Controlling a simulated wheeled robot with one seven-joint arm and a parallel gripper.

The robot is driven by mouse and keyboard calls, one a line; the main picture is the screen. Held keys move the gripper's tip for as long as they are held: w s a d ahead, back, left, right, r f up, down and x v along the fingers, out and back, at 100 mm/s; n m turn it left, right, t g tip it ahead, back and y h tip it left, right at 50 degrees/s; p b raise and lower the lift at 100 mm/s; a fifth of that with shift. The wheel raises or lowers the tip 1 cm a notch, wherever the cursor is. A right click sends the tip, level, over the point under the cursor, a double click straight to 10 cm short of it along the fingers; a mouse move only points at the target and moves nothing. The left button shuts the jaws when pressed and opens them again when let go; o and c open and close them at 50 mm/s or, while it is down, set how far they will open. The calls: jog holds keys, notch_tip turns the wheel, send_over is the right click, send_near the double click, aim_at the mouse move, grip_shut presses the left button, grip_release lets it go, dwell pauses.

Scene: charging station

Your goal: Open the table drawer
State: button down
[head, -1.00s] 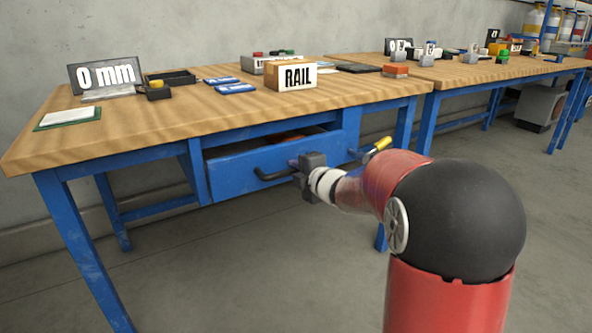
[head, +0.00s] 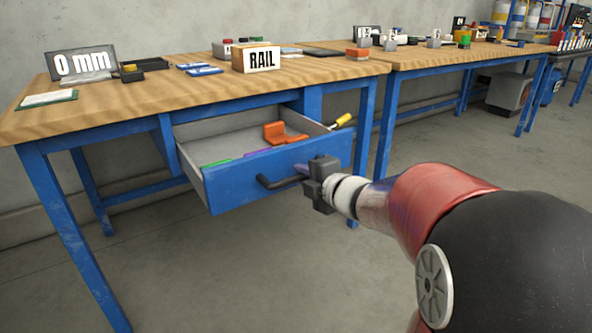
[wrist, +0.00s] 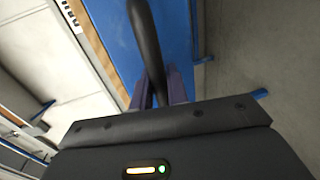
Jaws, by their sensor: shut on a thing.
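The blue table drawer (head: 240,190) is pulled well out from under the wooden table top in the head view. Its black bar handle (head: 274,183) runs across the front. My gripper (head: 306,172) is at the handle's right end, shut on it. In the wrist view, the dark handle (wrist: 147,40) passes down between the gripper's fingers (wrist: 160,90), with the blue drawer front (wrist: 110,30) behind it. Inside the drawer lie an orange part (head: 283,133), a green item (head: 215,163) and a purple item (head: 258,153).
A yellow-handled tool (head: 342,121) is near the drawer's right side. Open floor (head: 230,270) lies in front of the drawer.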

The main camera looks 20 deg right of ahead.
jog(key=shift+f+v, duration=0.25)
jog(key=shift+v, duration=0.95)
jog(key=shift+s, duration=0.1)
jog(key=c, duration=1.4)
grip_release()
jog(key=p+v, duration=0.1)
jog(key=v, duration=0.6)
jog(key=shift+s, duration=0.35)
jog(key=shift+d, duration=0.15)
